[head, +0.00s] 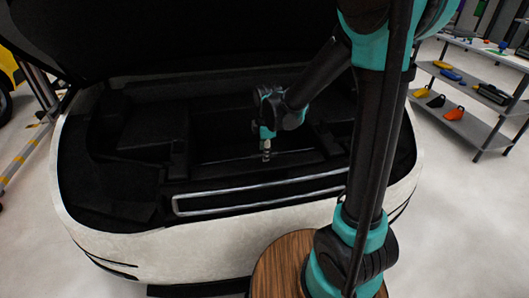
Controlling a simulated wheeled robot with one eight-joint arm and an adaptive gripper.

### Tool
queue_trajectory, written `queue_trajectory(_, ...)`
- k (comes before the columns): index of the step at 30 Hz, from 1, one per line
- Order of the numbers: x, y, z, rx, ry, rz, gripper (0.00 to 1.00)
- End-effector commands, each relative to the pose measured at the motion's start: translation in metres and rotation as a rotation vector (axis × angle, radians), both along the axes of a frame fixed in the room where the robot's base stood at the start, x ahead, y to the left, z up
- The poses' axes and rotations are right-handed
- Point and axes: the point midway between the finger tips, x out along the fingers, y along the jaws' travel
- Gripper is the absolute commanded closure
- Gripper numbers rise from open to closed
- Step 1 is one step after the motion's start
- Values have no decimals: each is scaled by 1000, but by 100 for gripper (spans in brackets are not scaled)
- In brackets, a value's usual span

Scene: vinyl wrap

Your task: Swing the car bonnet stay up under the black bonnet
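The black bonnet (190,38) is raised over the open front bay of a white car and fills the top left of the view. A thin grey rod (225,160), which looks like the bonnet stay, lies nearly level across the dark bay. My gripper (266,155) points down into the bay, with its tip at or just above this rod. Whether it touches or grips the rod is too small to tell. The rod's ends are hard to make out in the dark.
A long silver loop-shaped strip (260,195) runs along the bay's front edge, above the white bumper (200,245). Shelves (470,95) with coloured tools stand at the right. A yellow-striped stand (22,155) is at the left. The floor between the car and shelves is clear.

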Motion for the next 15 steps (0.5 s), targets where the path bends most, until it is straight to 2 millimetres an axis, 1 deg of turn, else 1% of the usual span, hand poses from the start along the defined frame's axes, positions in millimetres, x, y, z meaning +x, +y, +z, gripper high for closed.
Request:
queue_trajectory(2, 1, 0, -6, 0, 0, 0, 61)
queue_trajectory(6, 2, 0, -11, 0, 0, 0, 61)
queue_trajectory(14, 2, 0, -11, 0, 0, 0, 61)
queue_trajectory(15, 2, 0, -11, 0, 0, 0, 63)
